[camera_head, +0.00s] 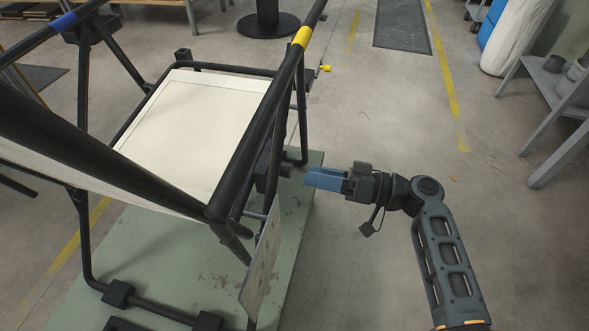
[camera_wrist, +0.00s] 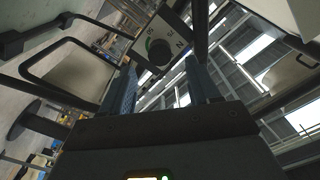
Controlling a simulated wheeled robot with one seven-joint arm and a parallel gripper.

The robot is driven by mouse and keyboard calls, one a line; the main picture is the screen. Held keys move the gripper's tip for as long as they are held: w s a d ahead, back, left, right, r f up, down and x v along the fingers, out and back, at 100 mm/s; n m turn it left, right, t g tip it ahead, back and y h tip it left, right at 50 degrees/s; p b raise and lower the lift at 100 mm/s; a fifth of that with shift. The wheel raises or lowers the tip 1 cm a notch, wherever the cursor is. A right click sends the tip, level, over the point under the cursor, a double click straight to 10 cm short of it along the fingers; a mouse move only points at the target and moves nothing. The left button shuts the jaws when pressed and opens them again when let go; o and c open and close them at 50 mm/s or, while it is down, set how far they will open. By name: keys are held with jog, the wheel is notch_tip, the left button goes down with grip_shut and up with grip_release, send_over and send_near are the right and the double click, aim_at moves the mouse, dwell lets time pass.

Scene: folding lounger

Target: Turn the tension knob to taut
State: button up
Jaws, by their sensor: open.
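The tension knob (camera_wrist: 159,52) is a dark round knob on a pale dial plate (camera_wrist: 178,25) with a green arc, numbers and the letter N. It shows in the wrist view, just beyond and between my fingertips. I cannot read which mark it points to. My gripper (camera_wrist: 163,72) is open, one finger each side of the knob's line, with no contact visible. In the head view my gripper (camera_head: 312,179) has blue fingers pointing left at the lounger's right side. The dial face is turned out of sight there. The lounger (camera_head: 190,125) has a black tube frame and cream seat.
The lounger stands on a worn green platform (camera_head: 165,265). A perforated metal plate (camera_head: 262,262) stands at its near right. A yellow-ended lever (camera_head: 324,68) sticks out farther back. Open floor lies right of the frame, with a grey shelf (camera_head: 550,95) beyond.

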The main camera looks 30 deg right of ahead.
aim_at(291, 171)
jog(key=x, duration=0.5)
jog(key=shift+w+a, duration=0.25)
jog(key=shift+c, duration=0.2)
jog(key=c, duration=1)
